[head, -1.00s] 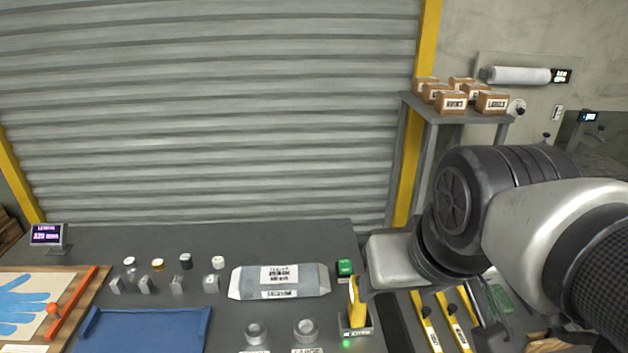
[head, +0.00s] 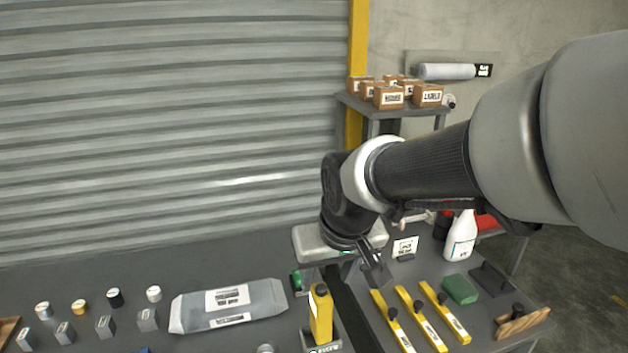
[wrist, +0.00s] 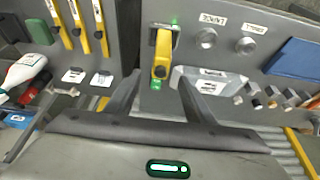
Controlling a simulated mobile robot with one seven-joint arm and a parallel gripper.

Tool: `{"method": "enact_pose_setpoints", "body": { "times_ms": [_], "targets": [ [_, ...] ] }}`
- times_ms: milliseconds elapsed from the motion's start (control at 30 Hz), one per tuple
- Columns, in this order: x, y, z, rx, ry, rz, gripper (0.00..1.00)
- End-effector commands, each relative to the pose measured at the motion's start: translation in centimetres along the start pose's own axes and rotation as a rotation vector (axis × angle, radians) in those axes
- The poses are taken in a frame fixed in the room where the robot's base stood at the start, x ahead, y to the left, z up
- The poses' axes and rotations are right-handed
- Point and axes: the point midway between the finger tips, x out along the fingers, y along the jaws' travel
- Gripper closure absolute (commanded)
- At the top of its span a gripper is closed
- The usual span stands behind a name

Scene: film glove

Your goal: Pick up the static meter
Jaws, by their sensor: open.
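In the wrist view the yellow meter (wrist: 162,52) lies ahead, lined up between my two fingers. My gripper (wrist: 160,78) is open and empty, apart from the meter. In the head view my gripper (head: 376,270) is partly hidden by my own wrist and hangs above and behind the meter, to its right.
Yellow-handled tools (head: 420,318) lie to the right. A white bottle (head: 461,236) stands further right. Small blocks and capped jars stand at left.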

Motion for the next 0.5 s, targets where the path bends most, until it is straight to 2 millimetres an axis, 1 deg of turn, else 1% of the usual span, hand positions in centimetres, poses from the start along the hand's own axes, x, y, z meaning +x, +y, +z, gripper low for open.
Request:
{"method": "enact_pose_setpoints", "body": {
  "times_ms": [33, 100, 200, 300, 467, 500],
  "targets": [
    [1.4, 0.0, 0.2, -0.001, -0.006, 0.001, 0.52],
    [2.8, 0.0, 0.1, 0.000, -0.005, 0.001, 0.52],
    [4.4, 0.0, 0.1, 0.000, -0.003, 0.000, 0.52],
    [5.3, 0.0, 0.1, 0.000, -0.001, 0.000, 0.52],
    [6.2, 0.0, 0.0, 0.000, -0.001, 0.000, 0.52],
    [6.7, -0.1, 0.0, 0.000, -0.002, 0.000, 0.52]
  ]
}}
